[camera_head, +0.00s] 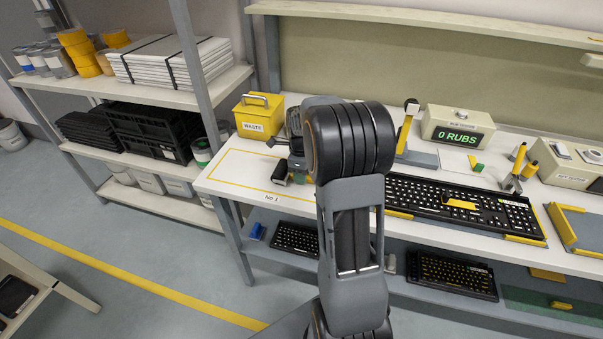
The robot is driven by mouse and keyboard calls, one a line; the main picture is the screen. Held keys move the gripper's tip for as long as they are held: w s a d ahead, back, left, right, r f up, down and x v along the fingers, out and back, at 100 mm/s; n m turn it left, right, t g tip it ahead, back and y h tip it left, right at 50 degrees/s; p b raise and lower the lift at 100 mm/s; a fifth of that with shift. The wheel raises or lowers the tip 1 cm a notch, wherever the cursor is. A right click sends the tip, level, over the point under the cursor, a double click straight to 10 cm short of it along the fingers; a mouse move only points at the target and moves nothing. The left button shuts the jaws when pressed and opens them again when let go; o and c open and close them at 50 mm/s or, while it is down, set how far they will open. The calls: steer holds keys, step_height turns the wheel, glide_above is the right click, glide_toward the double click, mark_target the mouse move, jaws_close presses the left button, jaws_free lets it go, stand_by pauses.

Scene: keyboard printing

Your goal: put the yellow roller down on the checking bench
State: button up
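The white-topped bench (238,190) has a yellow outlined area at its left end. I cannot tell for sure which thing is the yellow roller. My gripper (282,160) is low over the outlined area, mostly hidden behind my arm. A small black cylinder-like piece and a bit of green show beside it; I cannot tell whether they are held. The fingers are not clear. A yellow-handled tool (405,128) stands upright on a grey base to the right of my arm.
A yellow WASTE box (258,116) stands at the back left. A black keyboard (470,208) with a yellow piece on it lies right of my arm. A counter box (457,127) reads 0 RUBS. More keyboards lie on the lower shelf. Bare bench top shows inside the outline.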

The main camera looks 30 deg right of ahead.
steer(key=o, duration=0.3)
step_height(320, 180, up, 11)
steer(key=p, duration=0.1)
steer(key=s+a+f+n+t, duration=0.2)
steer(key=s+a+n, duration=1.4)
steer(key=n, duration=1.1)
steer(key=shift+s+t, duration=0.3)
steer(key=shift+t, duration=0.4)
